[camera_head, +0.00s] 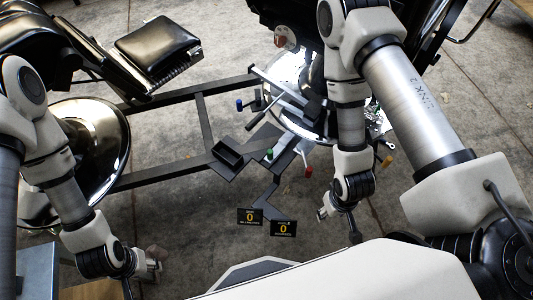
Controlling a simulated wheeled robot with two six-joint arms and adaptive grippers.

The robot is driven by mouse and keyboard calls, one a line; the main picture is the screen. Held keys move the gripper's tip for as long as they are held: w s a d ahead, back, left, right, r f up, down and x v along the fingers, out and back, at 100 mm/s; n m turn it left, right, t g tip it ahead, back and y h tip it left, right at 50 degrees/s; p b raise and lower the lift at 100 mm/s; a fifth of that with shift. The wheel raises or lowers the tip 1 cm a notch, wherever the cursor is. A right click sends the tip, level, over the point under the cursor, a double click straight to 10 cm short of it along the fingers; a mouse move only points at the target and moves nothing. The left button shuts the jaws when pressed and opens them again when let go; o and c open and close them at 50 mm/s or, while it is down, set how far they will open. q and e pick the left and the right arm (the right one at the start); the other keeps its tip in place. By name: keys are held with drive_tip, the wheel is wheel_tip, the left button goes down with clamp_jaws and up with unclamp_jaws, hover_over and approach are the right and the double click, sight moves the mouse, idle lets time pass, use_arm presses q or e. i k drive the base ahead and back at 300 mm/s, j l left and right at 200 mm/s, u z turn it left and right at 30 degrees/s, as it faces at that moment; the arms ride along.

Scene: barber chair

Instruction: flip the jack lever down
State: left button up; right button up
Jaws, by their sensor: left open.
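The jack's frame of dark bars (202,118) lies on the floor between two barber chairs. A rod with a black grip (256,121) slants beside a pale bar (281,87) near the right chair's round chrome base (300,68). I cannot tell for sure which part is the jack lever. Small levers with blue (239,104), green (269,154), red (308,171) and yellow (387,160) tips stand around it. My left gripper (155,264) is open, low at the left, apart from these levers. My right gripper (326,212) hangs below the red-tipped lever; its jaws are unclear.
A black tray (228,152) sits beside the bars. Two counter signs (250,217) reading 0 stand nearer me.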

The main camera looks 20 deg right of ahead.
sight(301, 147)
drive_tip(key=z, duration=1.05)
drive_tip(key=k+l, duration=0.15)
drive_tip(key=l, duration=0.2)
drive_tip(key=k+l, duration=0.2)
drive_tip(key=l, duration=0.15)
drive_tip(key=k+l+z, duration=0.1)
drive_tip(key=l, duration=0.25)
drive_tip(key=k, duration=0.05)
